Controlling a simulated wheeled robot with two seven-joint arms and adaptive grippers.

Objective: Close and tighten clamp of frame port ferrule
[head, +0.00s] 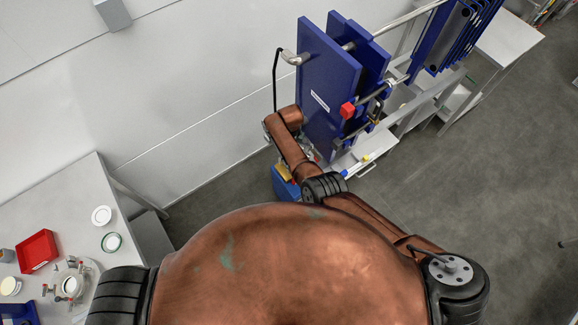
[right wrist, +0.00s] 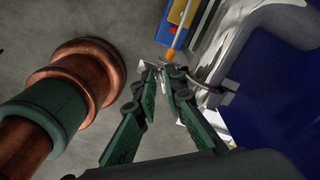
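In the right wrist view a shiny metal pipe (right wrist: 278,22) runs from the blue frame plate to a port end. A metal clamp band (right wrist: 217,90) sits around that end, with silvery parts beside it. I cannot tell whether the clamp is closed. My right gripper (right wrist: 163,76) has its green fingers pointing at this clamp. A narrow gap shows between them, and I cannot tell whether the tips hold a clamp part. In the head view my right arm reaches to the near lower side of the blue frame (head: 325,82), and its gripper is hidden. My left gripper is out of view.
A red block (head: 347,110) and metal rods stick out from the frame's right side. A white bench (head: 60,205) at left holds a red tray (head: 37,250), round lids and metal fittings. Grey floor (head: 490,180) is open at right.

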